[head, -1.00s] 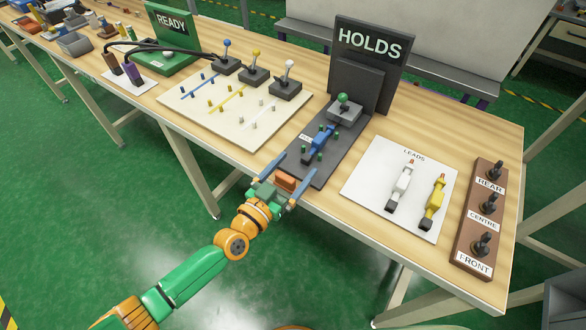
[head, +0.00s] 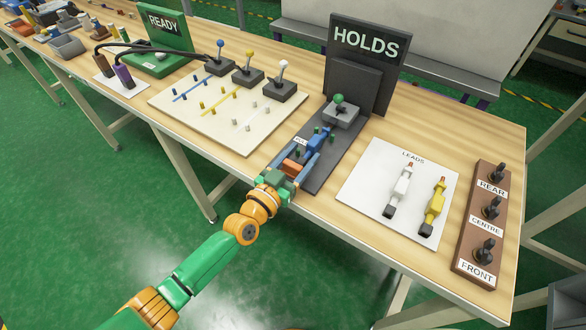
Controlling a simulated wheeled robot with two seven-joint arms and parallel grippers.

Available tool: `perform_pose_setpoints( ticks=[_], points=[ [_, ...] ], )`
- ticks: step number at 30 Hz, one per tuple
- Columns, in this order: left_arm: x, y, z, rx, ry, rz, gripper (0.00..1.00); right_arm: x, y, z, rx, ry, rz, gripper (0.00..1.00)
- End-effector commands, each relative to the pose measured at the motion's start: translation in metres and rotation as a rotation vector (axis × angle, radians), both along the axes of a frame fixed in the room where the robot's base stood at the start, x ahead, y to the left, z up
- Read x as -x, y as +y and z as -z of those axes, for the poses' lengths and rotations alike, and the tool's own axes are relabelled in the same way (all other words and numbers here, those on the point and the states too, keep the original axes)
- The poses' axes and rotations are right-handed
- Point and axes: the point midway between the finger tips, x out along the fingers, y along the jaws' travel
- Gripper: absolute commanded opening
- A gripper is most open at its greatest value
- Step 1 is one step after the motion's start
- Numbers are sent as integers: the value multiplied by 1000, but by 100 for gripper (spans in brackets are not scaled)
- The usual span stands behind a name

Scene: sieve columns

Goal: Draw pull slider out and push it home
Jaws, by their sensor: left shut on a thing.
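The blue pull slider (head: 317,141), with a partly hidden white label, lies on a dark base plate (head: 324,178) in front of the black HOLDS board (head: 363,50). Green pegs stand beside it. My left gripper (head: 309,149) reaches over the table's front edge and is shut on the slider's near end. Its fingers and orange-marked palm hide that near end. A grey block with a green knob (head: 339,99) stands behind the slider. My right gripper is not in view.
Left of the plate is a cream board (head: 225,110) with pegs and three levers. Right of it lie a white LEADS sheet (head: 399,189) with white and yellow leads and a brown switch panel (head: 484,222). A green READY box (head: 160,52) stands back left.

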Motion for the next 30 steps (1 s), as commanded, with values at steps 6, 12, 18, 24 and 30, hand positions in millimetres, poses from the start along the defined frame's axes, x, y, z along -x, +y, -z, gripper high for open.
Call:
perform_pose_setpoints(
  ticks=[6, 12, 18, 24, 30],
  points=[
    [-7, -5, 1, -2, 5, 0, 0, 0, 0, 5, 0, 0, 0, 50],
    [-7, -5, 1, -2, 4, 0, 73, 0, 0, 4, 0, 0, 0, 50],
    [-6, -5, 1, -3, 5, 1, 92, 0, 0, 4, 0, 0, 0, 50],
    [-3, -3, 2, -3, 6, 1, 92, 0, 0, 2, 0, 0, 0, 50],
    [30, 22, 0, -5, 9, 0, 92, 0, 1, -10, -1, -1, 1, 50]
  ],
)
